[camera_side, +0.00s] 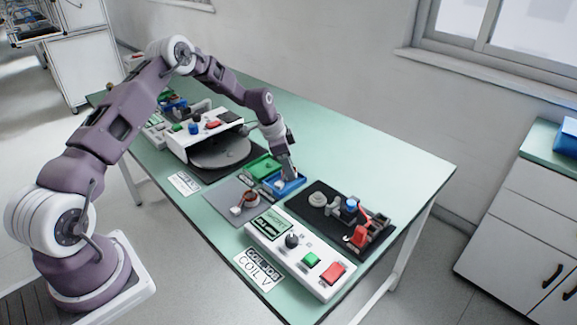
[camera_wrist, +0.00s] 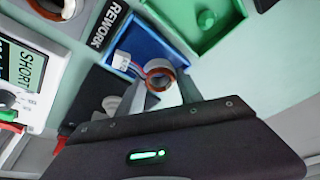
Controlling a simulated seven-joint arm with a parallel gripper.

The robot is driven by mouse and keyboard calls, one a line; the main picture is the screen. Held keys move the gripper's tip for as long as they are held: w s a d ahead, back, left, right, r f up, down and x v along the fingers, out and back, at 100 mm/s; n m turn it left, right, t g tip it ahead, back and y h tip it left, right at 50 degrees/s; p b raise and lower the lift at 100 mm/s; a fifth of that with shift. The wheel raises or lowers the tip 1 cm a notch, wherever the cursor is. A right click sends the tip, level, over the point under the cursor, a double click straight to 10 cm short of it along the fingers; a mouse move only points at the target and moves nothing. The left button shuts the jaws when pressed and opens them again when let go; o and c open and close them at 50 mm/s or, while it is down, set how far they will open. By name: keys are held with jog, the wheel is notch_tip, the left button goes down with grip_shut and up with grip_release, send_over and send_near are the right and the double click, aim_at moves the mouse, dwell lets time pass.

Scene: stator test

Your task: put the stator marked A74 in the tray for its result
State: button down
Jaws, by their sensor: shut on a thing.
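A stator (camera_wrist: 159,73) with a copper-coloured ring, coloured leads and a small white tag (camera_wrist: 121,61) is between my gripper's fingers (camera_wrist: 162,88) in the wrist view. The tag's print is too small to read. My gripper is shut on this stator over the blue tray (camera_wrist: 128,22), whose label reads REWORK. The side view shows my gripper (camera_side: 287,177) low at the blue tray (camera_side: 291,188), hiding the stator. I cannot tell whether the stator touches the tray floor. The green tray (camera_wrist: 206,33) stands beside the blue one and looks empty.
Another stator (camera_side: 244,202) lies on a grey mat. A tester (camera_side: 300,258) has green and red buttons; its display (camera_wrist: 22,62) seems to read SHORT. A black fixture (camera_side: 335,214) with red and blue parts stands right of the blue tray. The far right tabletop is clear.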

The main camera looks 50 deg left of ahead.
jog(key=shift+f, duration=0.3)
jog(key=c, duration=0.7)
grip_release()
jog(key=shift+s, duration=0.1)
jog(key=v, duration=0.7)
jog(key=shift+r, duration=0.15)
